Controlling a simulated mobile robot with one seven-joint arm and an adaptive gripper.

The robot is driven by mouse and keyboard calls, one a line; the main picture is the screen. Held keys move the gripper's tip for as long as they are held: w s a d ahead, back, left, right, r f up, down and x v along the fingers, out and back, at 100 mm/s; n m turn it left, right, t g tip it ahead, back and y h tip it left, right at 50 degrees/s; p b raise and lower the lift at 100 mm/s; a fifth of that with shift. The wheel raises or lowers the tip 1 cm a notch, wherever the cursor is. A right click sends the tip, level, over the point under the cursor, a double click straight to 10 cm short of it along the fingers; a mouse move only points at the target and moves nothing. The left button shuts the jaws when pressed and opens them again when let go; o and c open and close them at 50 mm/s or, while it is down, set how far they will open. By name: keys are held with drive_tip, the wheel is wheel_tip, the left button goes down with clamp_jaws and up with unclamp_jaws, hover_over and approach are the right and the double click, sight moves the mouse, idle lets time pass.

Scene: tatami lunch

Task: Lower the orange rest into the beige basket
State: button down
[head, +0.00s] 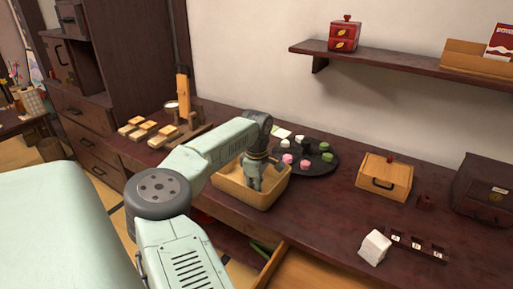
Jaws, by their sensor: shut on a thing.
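The beige basket (236,192) stands near the front edge of the dark wooden counter, about mid-picture. My gripper (256,184) points down into the basket, its fingers below the level of the back rim and over the open inside. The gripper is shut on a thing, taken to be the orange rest. The rest itself cannot be made out; the fingers and the basket walls hide it. I cannot tell whether it touches the basket floor.
A dark round tray (320,166) with several pink, white and green pieces stands close behind the basket. A wooden box (384,178) and a white block (374,247) are to the right. Wooden blocks (163,135) are at left. An open drawer (310,272) juts out below.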

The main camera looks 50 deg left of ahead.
drive_tip(key=shift+f, duration=0.45)
drive_tip(key=c, duration=1.4)
unclamp_jaws()
drive_tip(key=shift+c, duration=0.2)
drive_tip(key=shift+r, duration=0.15)
wheel_tip(320, 180, up, 12)
